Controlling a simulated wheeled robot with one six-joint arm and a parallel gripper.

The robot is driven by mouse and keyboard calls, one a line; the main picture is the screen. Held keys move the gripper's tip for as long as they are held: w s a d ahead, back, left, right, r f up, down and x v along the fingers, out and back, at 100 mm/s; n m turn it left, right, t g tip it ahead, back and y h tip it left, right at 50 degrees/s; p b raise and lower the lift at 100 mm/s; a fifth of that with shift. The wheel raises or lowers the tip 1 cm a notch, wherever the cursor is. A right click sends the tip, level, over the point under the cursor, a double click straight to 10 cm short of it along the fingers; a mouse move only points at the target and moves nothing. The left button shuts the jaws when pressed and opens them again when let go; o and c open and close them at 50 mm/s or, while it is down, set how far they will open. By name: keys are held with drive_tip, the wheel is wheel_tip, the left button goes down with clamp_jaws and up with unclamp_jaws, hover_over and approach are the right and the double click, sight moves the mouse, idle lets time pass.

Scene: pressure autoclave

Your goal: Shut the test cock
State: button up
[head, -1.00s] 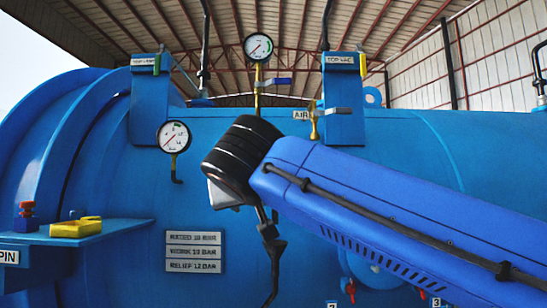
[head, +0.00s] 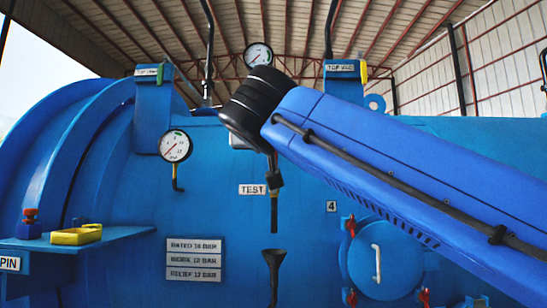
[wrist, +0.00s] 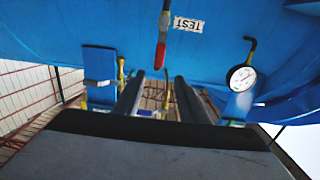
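The test cock's red lever (wrist: 161,55) shows in the wrist view beside the TEST label, which appears upside down there. Its grey end is towards the top of the picture and its red end points down towards my fingers. My gripper (wrist: 157,88) is open, with its two dark fingers apart and nothing seen between them. The lever's red tip appears just beyond the fingertips, roughly in line with the gap. In the head view the TEST label (head: 252,189) and a dark downpipe (head: 274,205) show below my wrist. My arm hides the lever and fingers there.
A black funnel (head: 273,258) stands below the downpipe. A pressure gauge (head: 175,146) is left of it, and a round hatch (head: 385,262) with red clamps is to the right. A blue shelf (head: 110,236) with a yellow part juts out at left.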

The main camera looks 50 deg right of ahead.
drive_tip(key=shift+x, duration=8)
drive_tip(key=shift+s, duration=0.1)
drive_tip(key=shift+c, duration=0.7)
drive_tip(key=shift+d, duration=0.1)
clamp_jaws()
